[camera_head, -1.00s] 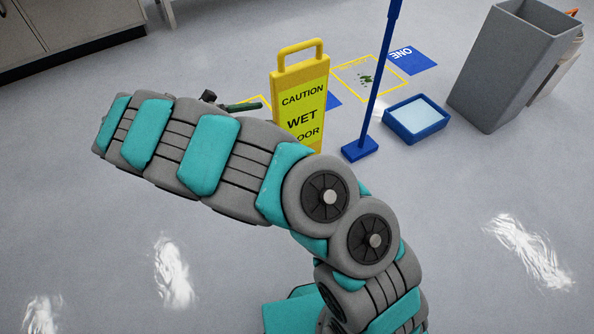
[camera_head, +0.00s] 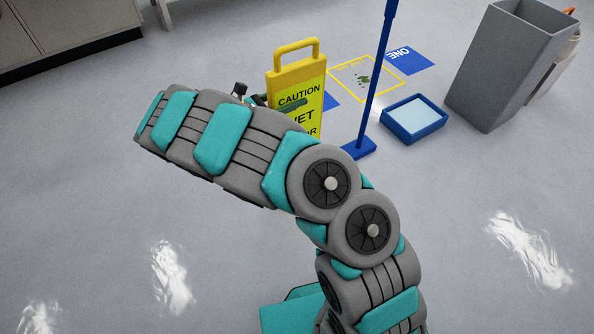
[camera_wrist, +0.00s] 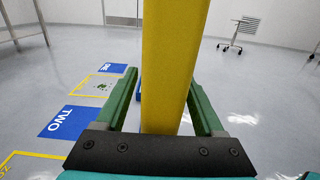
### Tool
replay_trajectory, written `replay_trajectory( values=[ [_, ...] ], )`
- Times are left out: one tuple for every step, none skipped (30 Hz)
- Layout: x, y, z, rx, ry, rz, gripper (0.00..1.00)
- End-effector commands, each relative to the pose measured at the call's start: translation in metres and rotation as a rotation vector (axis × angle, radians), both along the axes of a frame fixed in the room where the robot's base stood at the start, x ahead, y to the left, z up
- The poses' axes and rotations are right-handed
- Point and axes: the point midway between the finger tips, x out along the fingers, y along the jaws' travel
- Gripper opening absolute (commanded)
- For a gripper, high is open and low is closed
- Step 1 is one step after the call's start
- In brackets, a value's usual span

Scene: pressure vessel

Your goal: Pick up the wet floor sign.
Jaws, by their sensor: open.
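The yellow wet floor sign (camera_head: 297,92) stands upright on the floor, with a looped handle on top and black lettering on its face. My arm hides its lower left part in the head view. In the wrist view the sign's narrow yellow side (camera_wrist: 172,65) stands between the two green fingers of my gripper (camera_wrist: 164,88). The fingers are open, one on each side, with a visible gap on the left; on the right the gap is small.
A blue pole with a foot (camera_head: 360,148) stands just right of the sign. Beyond it are a blue tray (camera_head: 440,128) and a tall grey bin (camera_head: 500,80). Floor markings, including a blue TWO square (camera_wrist: 68,122), lie nearby. The front floor is clear.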

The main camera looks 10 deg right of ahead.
Motion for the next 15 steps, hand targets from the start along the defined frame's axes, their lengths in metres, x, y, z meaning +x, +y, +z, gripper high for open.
replay_trajectory(
  values=[
    [0.0009,-0.0036,0.0001,-0.001,0.0,-0.001,0.7],
    [0.0014,-0.0042,0.0002,-0.001,0.0,0.0,0.7],
    [0.0017,-0.0043,0.0003,0.0,-0.001,0.001,0.7],
    [0.0018,-0.0042,0.0004,0.0,-0.001,0.001,0.7],
    [0.0017,-0.004,0.0004,0.0,-0.001,0.002,0.7],
    [0.0017,-0.0039,0.0004,0.0,-0.001,0.001,0.7],
    [0.0017,-0.0039,0.0004,0.0,-0.001,0.001,0.7],
    [0.0017,-0.0039,0.0004,0.0,-0.001,0.001,0.68],
    [0.0015,-0.0038,0.0004,0.0,-0.001,0.001,0.63],
    [0.0015,-0.0038,0.0004,0.0,-0.001,0.001,0.6],
    [0.0015,-0.0038,0.0004,0.0,-0.001,0.001,0.56],
    [0.0015,-0.0038,0.0004,0.0,-0.001,0.001,0.52],
    [0.0015,-0.0038,0.0004,0.0,-0.001,0.001,0.49],
    [0.0015,-0.0038,0.0004,0.0,-0.001,0.001,0.45],
    [0.0015,-0.0037,0.0004,0.0,-0.001,0.001,0.41]
  ],
)
